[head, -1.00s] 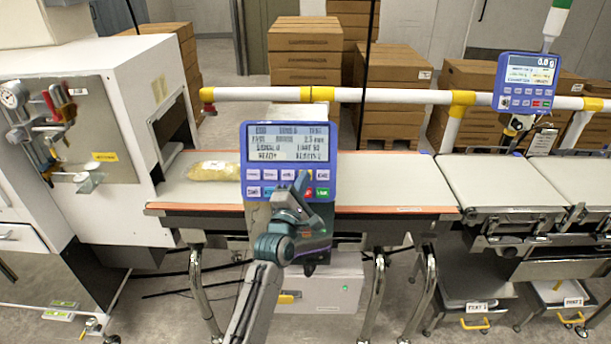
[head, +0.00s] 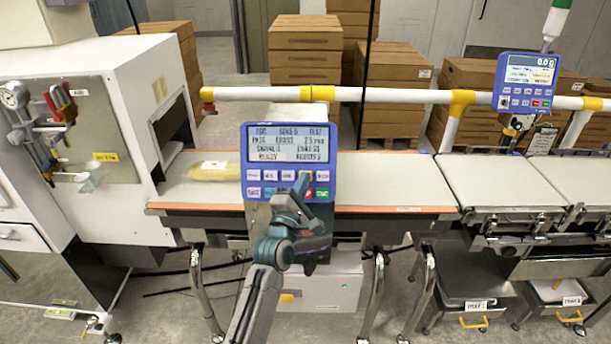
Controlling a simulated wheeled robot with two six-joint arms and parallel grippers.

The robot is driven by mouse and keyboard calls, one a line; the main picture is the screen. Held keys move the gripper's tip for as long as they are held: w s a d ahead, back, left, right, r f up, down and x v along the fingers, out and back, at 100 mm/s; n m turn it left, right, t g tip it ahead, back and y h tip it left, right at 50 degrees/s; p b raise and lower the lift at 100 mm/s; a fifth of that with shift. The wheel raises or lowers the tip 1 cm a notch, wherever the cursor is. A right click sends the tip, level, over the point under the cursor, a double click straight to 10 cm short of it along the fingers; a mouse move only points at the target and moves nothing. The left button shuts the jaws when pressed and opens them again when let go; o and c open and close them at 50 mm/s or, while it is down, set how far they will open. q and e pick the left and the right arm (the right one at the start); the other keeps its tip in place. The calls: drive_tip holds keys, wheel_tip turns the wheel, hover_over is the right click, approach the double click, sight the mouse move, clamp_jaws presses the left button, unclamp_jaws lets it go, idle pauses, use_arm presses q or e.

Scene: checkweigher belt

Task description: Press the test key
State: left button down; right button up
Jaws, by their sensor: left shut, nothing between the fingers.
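The blue control panel (head: 244,160) stands in front of the belt, with a lit text display (head: 288,143) above two rows of small keys. Most keys are pale; a red and a green key (head: 322,192) are at the lower right. The key labels are too small to read, so I cannot tell which is the test key. My left gripper (head: 303,184) is shut and empty, with its tips in front of the right half of the key rows, hiding some keys. I cannot tell whether it touches one. My right gripper is out of view.
A yellowish bag (head: 214,172) lies on the conveyor belt (head: 395,180) left of the panel. A second blue panel (head: 525,82) reading 0.0 stands at the right. A white rail (head: 400,95) runs behind the belt. A white machine (head: 120,75) is at the left.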

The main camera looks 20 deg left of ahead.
use_arm(q)
drive_tip(key=shift+s+r, duration=0.1)
drive_tip(key=shift+s+d+r+p, duration=0.2)
drive_tip(key=shift+s+r+p, duration=0.15)
drive_tip(key=shift+s, duration=0.35)
drive_tip(key=shift+s+d+r+p, duration=0.25)
drive_tip(key=shift+s+r, duration=0.1)
drive_tip(key=shift+s, duration=0.3)
drive_tip(key=shift+s+d+r+p, duration=0.15)
drive_tip(key=shift+s+r+p, duration=0.2)
drive_tip(key=shift+s, duration=0.35)
drive_tip(key=s+d+r, duration=0.1)
drive_tip(key=s+r, duration=0.1)
drive_tip(key=s, duration=0.3)
drive_tip(key=shift+d+r+p, duration=0.25)
drive_tip(key=shift+r+p, duration=0.1)
drive_tip(key=shift+p, duration=0.05)
